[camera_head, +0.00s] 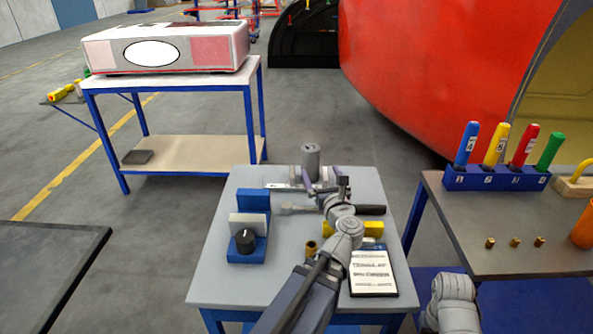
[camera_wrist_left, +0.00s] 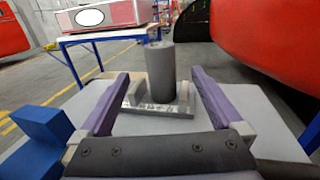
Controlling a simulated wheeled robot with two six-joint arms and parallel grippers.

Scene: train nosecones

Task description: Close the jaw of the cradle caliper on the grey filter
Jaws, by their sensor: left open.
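The grey filter (camera_head: 311,156) is an upright cylinder near the far edge of the grey table. In the left wrist view the filter (camera_wrist_left: 160,75) stands between the two upright jaws of the cradle caliper (camera_wrist_left: 155,110). A small gap seems to show at its left jaw; contact at the right jaw is unclear. In the head view the caliper (camera_head: 282,187) is partly hidden by my gripper. My left gripper (camera_head: 322,177) is open and empty. Its purple fingers reach either side of the caliper jaws and filter, apart from them. My right gripper is out of view.
A blue block fixture with a black knob (camera_head: 244,241) stands at the table's left. A label card (camera_head: 372,272), a yellow item (camera_head: 373,229) and a brass cylinder (camera_head: 311,249) lie near my left arm. A rack of coloured handles (camera_head: 495,179) stands on the right table.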

